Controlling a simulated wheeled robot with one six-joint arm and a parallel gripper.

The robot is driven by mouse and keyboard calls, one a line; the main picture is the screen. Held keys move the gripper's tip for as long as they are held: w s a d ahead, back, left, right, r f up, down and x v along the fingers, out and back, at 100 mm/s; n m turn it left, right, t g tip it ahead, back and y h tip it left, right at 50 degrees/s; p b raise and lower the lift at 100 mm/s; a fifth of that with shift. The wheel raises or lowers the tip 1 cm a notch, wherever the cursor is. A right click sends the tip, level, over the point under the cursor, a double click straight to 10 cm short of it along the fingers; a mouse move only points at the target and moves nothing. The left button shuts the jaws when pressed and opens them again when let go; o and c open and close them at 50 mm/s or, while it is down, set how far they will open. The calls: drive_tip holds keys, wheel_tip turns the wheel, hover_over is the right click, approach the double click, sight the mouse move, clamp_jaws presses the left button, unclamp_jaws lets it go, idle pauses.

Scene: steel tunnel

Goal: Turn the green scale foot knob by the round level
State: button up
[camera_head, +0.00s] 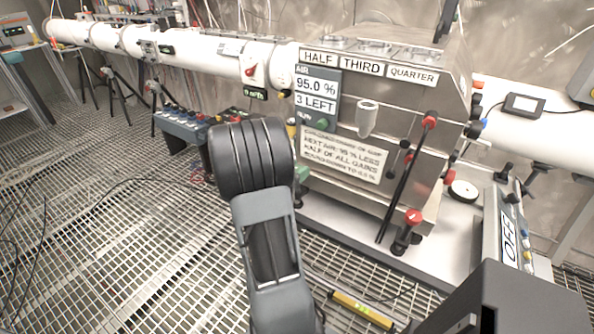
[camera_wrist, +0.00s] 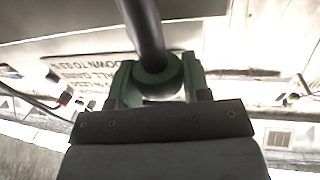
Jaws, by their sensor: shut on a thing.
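In the wrist view my gripper (camera_wrist: 158,88) has its green fingers closed on a round, dark green knob-like piece (camera_wrist: 158,72). A thick dark rod (camera_wrist: 145,25) runs up the picture from it. I cannot tell whether this is the scale foot knob. In the head view my dark arm stands before the left front of a steel box (camera_head: 440,80) and hides most of the gripper; a bit of green shows beside the arm. I cannot make out a round level for certain. A white round dial-like thing (camera_head: 463,190) lies on the pale bench right of the box.
Levers with red knobs (camera_head: 414,216) stick out at the box's front right. A switch panel marked OFF (camera_head: 509,237) stands at the right. A yellow bar (camera_head: 361,311) lies low in front. A blue button box (camera_head: 180,124) is left of my arm. The grating floor at left is mostly clear.

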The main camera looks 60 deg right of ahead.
drive_tip(key=shift+n+t+b, duration=0.85)
drive_tip(key=shift+n+t, duration=0.65)
drive_tip(key=shift+t, duration=0.8)
drive_tip(key=shift+t, duration=0.3)
drive_tip(key=o, duration=0.9)
drive_tip(key=shift+a, duration=0.15)
drive_tip(key=a+b, duration=0.4)
drive_tip(key=s+a+b, duration=0.1)
drive_tip(key=a+b, duration=0.8)
drive_tip(key=b, duration=0.1)
drive_tip(key=shift+s+a, duration=0.2)
drive_tip(key=shift+a, duration=0.05)
